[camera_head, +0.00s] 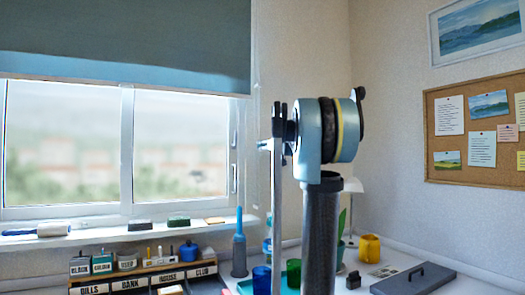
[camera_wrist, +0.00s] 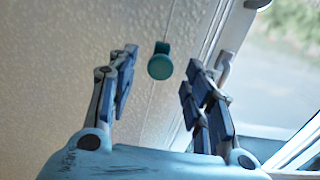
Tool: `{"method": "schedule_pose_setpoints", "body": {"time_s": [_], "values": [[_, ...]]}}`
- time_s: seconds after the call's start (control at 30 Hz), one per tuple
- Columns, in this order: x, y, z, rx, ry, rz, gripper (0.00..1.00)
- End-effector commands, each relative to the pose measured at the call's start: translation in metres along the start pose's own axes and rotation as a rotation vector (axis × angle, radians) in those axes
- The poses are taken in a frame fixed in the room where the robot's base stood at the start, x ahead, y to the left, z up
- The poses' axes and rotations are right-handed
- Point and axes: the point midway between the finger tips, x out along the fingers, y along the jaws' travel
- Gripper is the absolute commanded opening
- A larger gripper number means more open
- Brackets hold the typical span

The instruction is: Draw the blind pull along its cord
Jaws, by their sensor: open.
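The blind pull (camera_wrist: 160,64) is a small teal knob hanging on a thin cord (camera_wrist: 171,22) in the wrist view. My gripper (camera_wrist: 160,58) is open, with one blue finger on each side of the pull. The pull appears between the fingertips, with clear gaps to both fingers; its depth relative to them is hard to judge. The grey-blue blind (camera_head: 125,45) covers the upper window in the head view. I cannot make out the pull or my gripper clearly in the head view, where my arm blocks part of the scene.
The window frame (camera_head: 127,145) and its handle lie right of the fingers in the wrist view. Below the window, the sill holds a roller (camera_head: 40,230) and small blocks. A labelled organiser (camera_head: 145,270), a blue bottle-like object (camera_head: 239,250), cups and a yellow mug (camera_head: 370,248) stand below.

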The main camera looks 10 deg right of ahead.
Motion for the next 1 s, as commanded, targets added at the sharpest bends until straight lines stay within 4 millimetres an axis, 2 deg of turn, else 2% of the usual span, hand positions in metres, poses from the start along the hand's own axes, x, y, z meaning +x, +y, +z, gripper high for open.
{"method": "schedule_pose_setpoints", "body": {"time_s": [0.1,0.3,0.73,0.77,0.93,0.97,1.0], "values": [[0.017,-0.001,0.0,0.0,0.0,-0.002,0.46],[0.036,-0.001,0.0,0.0,0.0,-0.001,0.46],[0.043,0.0,0.0,0.0,0.0,-0.001,0.46],[0.043,0.0,0.0,0.0,0.0,-0.001,0.44],[0.043,0.0,0.0,0.0,0.0,0.0,0.05],[0.043,0.0,0.0,0.0,0.0,0.0,0.0],[0.043,0.0,0.0,0.0,0.0,0.0,0.0]]}}
